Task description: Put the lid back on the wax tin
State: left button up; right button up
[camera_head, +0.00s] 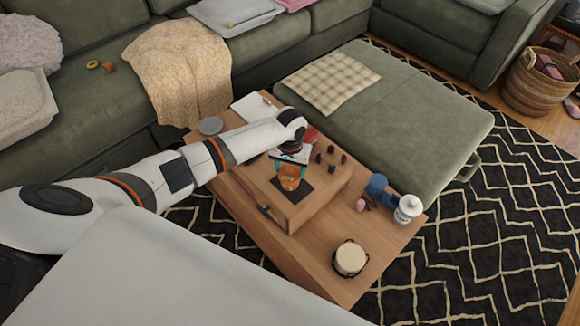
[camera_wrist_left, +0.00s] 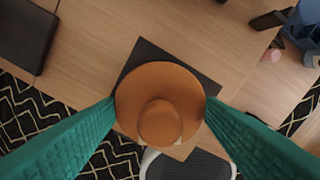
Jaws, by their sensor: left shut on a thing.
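My left gripper (camera_head: 291,157) is over the raised wooden block on the coffee table, its teal fingers shut on a round orange-brown piece with a knob, which looks like the lid (camera_wrist_left: 160,85). In the left wrist view the fingers press on its left and right sides. Just below the fingers in the head view is an orange printed body, apparently the wax tin (camera_head: 289,181), above a dark square mat (camera_head: 305,187). In the wrist view the lid hides whatever is under it. I cannot tell whether lid and tin touch. My right gripper is out of view.
The coffee table (camera_head: 300,262) holds a cream round container (camera_head: 350,258), a white jar (camera_head: 408,209), a blue object (camera_head: 376,184) and several small dark pieces (camera_head: 331,151) near the gripper. A thin tool (camera_head: 266,212) lies along the block's near edge. The table's front-left part is clear.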

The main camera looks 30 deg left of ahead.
pick_arm(q)
jog(key=shift+p, duration=0.4)
dwell(0.6)
jog(key=o, duration=1.3)
jog(key=shift+r+p, duration=3.5)
jog(key=shift+p, duration=0.55)
grip_shut()
